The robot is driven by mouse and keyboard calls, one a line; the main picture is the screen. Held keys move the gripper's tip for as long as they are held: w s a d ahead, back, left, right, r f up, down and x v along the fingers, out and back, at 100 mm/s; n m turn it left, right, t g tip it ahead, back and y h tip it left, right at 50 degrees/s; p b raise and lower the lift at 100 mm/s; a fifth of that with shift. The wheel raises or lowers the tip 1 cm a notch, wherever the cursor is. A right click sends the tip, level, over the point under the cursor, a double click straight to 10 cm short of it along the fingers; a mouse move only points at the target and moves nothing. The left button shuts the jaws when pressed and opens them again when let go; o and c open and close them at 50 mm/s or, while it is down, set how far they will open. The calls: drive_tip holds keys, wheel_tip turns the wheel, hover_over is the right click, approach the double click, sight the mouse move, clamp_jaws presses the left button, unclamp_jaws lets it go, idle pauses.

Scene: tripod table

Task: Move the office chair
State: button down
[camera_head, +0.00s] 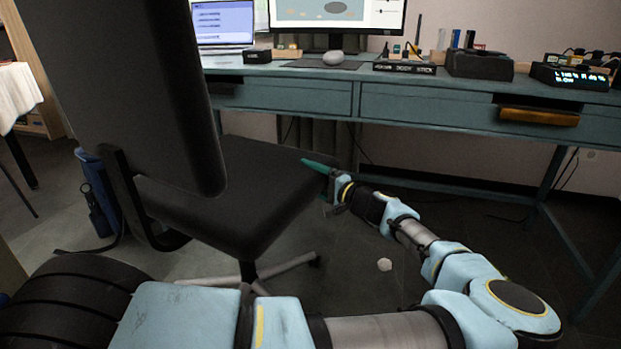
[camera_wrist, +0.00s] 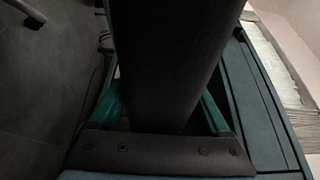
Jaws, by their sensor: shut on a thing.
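The black office chair (camera_head: 235,190) stands in front of the desk, its tall backrest (camera_head: 125,80) filling the upper left of the head view. My gripper (camera_head: 318,164) reaches in from the right and is shut on the seat's right edge, near the desk side. In the wrist view the dark seat edge (camera_wrist: 168,60) lies between my two green fingers, one at each side. The chair's base (camera_head: 270,267) shows partly on the floor; the rest is hidden by my arm and the seat.
A teal desk (camera_head: 430,103) with drawers runs across the back, holding a monitor (camera_head: 336,14), a laptop (camera_head: 223,22) and small boxes.

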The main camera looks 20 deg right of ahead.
drive_tip(key=shift+d, duration=0.25)
drive_tip(key=shift+c, duration=0.9)
unclamp_jaws()
drive_tip(key=shift+o, duration=0.9)
drive_tip(key=shift+a, duration=0.1)
drive_tip(key=p+v, duration=0.2)
drive_tip(key=v, duration=0.8)
drive_tip(key=shift+s+f, duration=0.1)
drive_tip(key=shift+s, duration=0.3)
